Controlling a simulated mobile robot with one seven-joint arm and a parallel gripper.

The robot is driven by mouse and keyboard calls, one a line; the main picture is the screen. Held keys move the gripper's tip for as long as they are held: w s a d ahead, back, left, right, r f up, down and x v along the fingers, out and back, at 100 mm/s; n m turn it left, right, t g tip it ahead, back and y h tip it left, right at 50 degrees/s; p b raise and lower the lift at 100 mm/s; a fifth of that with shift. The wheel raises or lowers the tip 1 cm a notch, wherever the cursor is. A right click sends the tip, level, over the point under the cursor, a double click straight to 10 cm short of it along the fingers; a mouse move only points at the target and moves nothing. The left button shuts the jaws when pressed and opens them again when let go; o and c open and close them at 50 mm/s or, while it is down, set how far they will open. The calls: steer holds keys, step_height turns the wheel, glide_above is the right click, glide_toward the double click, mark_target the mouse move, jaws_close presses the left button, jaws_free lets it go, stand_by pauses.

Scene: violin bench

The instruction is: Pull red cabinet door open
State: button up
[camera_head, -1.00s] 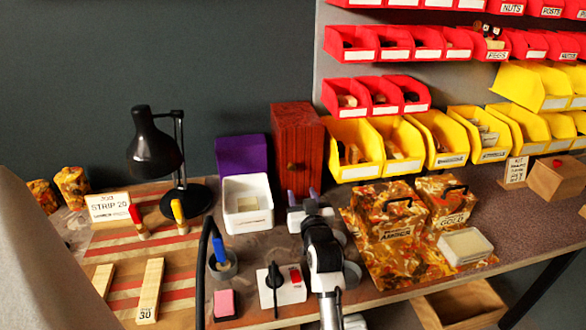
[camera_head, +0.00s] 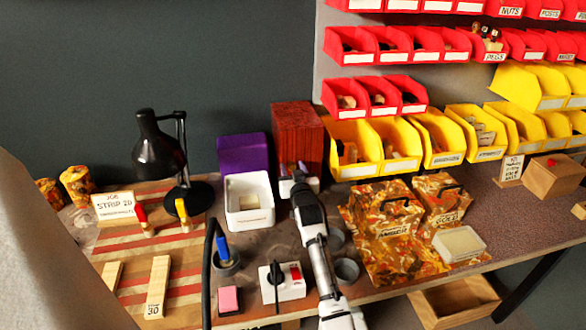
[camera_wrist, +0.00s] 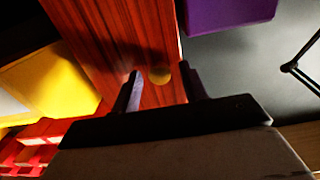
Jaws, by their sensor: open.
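The red cabinet (camera_head: 297,130) is a tall red-brown wooden box at the back of the bench, and its door looks shut. In the wrist view its wood-grained front (camera_wrist: 107,35) fills the upper middle. A round brass-coloured knob (camera_wrist: 159,75) on that front lies between my two fingers in the picture. My gripper (camera_wrist: 160,72) is open, with one finger on each side of the knob. I cannot tell whether either finger touches it. In the head view my gripper (camera_head: 295,170) is in front of the cabinet and hides the knob.
A purple box (camera_head: 243,154) and a white open box (camera_head: 248,203) stand left of the cabinet. A black lamp (camera_head: 158,150) is farther left. Yellow bins (camera_head: 355,167) are close on the right. A switch box (camera_head: 284,288) and small cups (camera_head: 346,271) are near my arm.

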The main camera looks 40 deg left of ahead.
jaws_close()
stand_by(0.3)
steer(key=shift+f, duration=0.1)
